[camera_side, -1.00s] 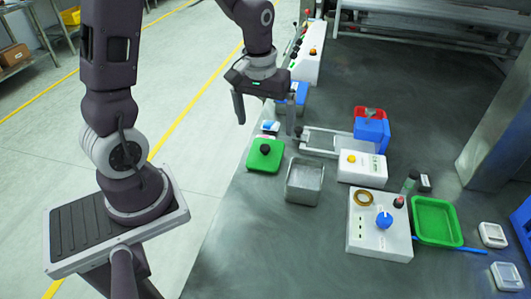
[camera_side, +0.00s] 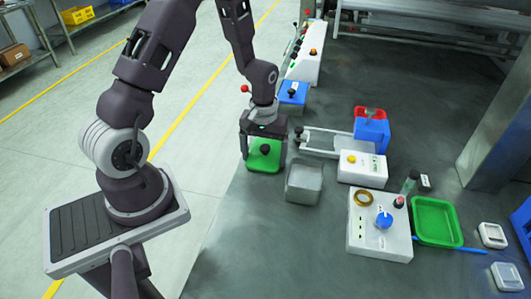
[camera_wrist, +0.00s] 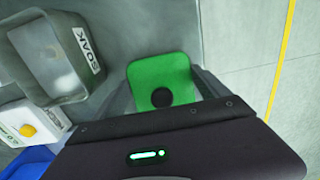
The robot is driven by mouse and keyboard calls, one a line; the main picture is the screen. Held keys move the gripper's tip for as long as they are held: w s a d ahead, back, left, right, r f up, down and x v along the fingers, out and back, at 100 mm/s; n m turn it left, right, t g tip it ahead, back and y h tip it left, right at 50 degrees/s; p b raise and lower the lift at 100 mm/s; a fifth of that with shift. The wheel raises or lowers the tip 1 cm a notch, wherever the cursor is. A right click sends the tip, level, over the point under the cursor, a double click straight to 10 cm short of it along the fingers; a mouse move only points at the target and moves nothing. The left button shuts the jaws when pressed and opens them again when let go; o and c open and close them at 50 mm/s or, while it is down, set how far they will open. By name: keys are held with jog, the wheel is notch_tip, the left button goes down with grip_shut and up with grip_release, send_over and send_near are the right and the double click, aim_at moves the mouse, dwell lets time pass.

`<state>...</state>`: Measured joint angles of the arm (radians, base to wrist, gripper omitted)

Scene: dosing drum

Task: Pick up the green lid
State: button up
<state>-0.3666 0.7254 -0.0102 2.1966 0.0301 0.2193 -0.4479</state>
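The green lid (camera_side: 262,163) is a flat square with rounded corners and a black knob (camera_side: 265,149) on top. It lies on the dark table near its left edge. My gripper (camera_side: 264,158) points down over it in the side view, with one finger on each side of the knob. The fingers are apart and nothing is gripped. In the wrist view the green lid (camera_wrist: 165,72) and its knob (camera_wrist: 161,97) lie between the fingers. The gripper body hides the fingertips partly, and I cannot tell whether they touch the lid.
A grey open bin (camera_side: 304,183) marked SOAK (camera_wrist: 88,48) stands close right of the lid. A blue box (camera_side: 293,97) stands behind, and a metal rail frame (camera_side: 322,142) lies to the right. A white box with a yellow button (camera_side: 362,169) is further right.

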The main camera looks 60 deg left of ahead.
aim_at(266, 159)
jog(key=c, duration=0.7)
jog(key=shift+o, duration=0.2)
jog(key=shift+r, duration=0.3)
notch_tip(266, 159, up, 9)
jog(key=w+d+r+g+h, duration=0.2)
jog(key=w+d, duration=0.1)
jog(key=d, duration=1.1)
jog(key=shift+w+a+x, duration=0.1)
jog(key=shift+a+x, duration=0.05)
jog(key=shift+x, duration=0.75)
jog(key=shift+w+a+x, duration=0.1)
jog(key=shift+a+x, duration=0.05)
jog(key=shift+x, duration=0.75)
jog(key=shift+w+a+x, duration=0.1)
jog(key=shift+a+x, duration=0.05)
jog(key=shift+x, duration=0.75)
